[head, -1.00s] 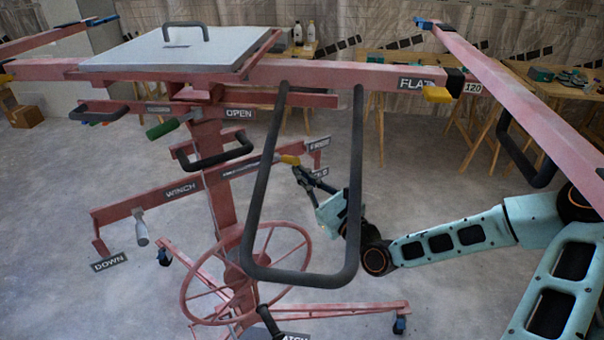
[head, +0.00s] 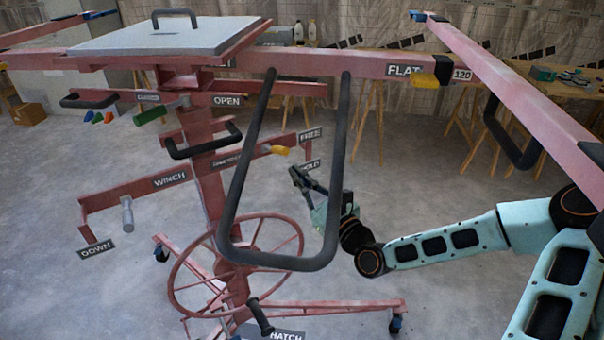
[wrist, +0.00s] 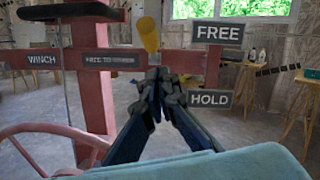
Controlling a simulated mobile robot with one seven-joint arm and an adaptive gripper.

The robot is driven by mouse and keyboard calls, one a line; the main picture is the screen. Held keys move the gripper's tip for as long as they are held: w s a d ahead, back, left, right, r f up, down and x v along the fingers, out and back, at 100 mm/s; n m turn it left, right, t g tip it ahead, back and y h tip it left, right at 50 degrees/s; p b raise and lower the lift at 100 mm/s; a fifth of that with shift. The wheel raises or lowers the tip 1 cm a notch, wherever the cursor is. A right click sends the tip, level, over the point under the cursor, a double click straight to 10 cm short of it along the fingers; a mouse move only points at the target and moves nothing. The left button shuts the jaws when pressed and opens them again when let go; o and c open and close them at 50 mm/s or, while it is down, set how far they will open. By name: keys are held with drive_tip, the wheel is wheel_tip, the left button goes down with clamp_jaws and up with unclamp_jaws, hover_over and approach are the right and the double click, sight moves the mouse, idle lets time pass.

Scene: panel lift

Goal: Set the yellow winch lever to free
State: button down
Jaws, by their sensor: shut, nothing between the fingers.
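The yellow winch lever (head: 281,150) sticks out from the red cross-arm of the lift, roughly level in the head view, near the FREE plate (head: 310,134). The HOLD plate (head: 307,166) is below FREE. In the wrist view the yellow lever end (wrist: 148,36) is left of the FREE plate (wrist: 219,32) and well above the HOLD plate (wrist: 209,99). My gripper (head: 298,171) is shut and empty, just below and right of the lever. In the wrist view its fingertips (wrist: 160,76) lie under the lever end, apparently apart from it.
A dark U-shaped bar (head: 333,200) hangs between the head camera and the lift, close to my gripper. A red handwheel (head: 172,285) stands low on the column. The winch crank (head: 127,212) is at left. Open floor lies right of the lift.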

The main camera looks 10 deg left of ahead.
drive_tip(key=s+d+r, duration=0.1)
drive_tip(key=s+d, duration=0.5)
drive_tip(key=s, duration=0.1)
drive_tip(key=shift+s+d+r, duration=0.2)
drive_tip(key=shift+d+r, duration=0.15)
